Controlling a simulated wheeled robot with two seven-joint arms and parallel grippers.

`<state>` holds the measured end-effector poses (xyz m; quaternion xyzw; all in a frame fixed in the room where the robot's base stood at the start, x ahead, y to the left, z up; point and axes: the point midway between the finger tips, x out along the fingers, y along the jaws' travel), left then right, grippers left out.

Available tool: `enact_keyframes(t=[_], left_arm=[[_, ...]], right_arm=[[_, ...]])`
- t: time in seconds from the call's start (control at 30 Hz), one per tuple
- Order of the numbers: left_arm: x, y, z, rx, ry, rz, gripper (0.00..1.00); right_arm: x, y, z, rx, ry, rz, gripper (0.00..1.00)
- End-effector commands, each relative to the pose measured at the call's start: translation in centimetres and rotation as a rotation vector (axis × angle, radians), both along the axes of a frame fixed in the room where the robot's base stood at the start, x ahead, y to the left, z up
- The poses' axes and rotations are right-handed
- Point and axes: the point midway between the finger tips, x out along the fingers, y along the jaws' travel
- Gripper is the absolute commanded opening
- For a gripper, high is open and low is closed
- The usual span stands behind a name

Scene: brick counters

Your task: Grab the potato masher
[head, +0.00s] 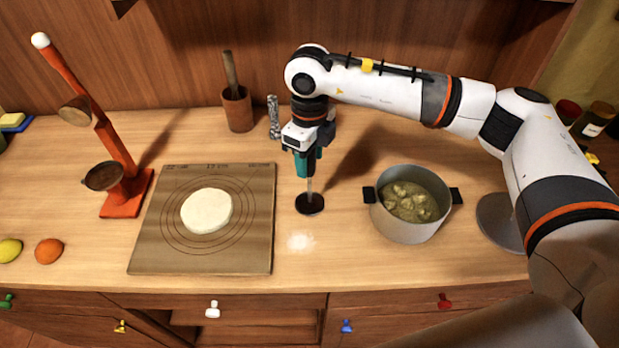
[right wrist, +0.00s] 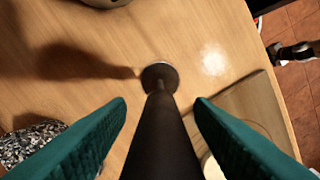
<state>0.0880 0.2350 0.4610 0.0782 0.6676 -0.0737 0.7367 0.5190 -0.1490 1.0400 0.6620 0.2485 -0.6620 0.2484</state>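The potato masher (head: 310,204) stands upright on the counter, its dark round disc at the bottom and a thin shaft rising from it. In the right wrist view the masher's dark handle (right wrist: 160,135) runs between my two teal fingers. My right gripper (head: 304,172) points down over the masher, its fingers on either side of the handle. In the right wrist view (right wrist: 161,101) gaps show between the handle and both fingers, so the gripper is open around it. The upper handle is hidden by the gripper in the head view. My left gripper is not in view.
A grey pot (head: 410,228) with food stands to the right. A board (head: 155,245) with dough (head: 207,211) lies to the left. A speckled grey object (head: 273,118) and a mortar (head: 237,108) stand behind.

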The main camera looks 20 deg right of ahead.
Motion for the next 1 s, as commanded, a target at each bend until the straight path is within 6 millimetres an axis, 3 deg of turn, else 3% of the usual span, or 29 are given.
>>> enact_keyframes(t=[0.03, 0.3, 0.67, 0.77, 1.0], left_arm=[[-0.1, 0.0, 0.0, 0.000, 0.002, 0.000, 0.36], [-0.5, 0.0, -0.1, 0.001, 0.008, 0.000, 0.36], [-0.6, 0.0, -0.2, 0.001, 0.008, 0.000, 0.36], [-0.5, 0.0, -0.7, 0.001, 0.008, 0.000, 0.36], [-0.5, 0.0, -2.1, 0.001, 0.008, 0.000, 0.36]], right_arm=[[0.0, 0.0, 0.0, 0.000, 0.000, 0.000, 0.41], [0.0, 0.0, 0.0, 0.000, 0.000, 0.000, 0.00], [0.0, 0.0, 0.4, 0.001, -0.002, 0.000, 0.00], [0.1, 0.0, 1.5, 0.001, -0.003, 0.000, 0.00], [0.1, 0.1, 6.3, 0.002, -0.005, 0.000, 0.00]])
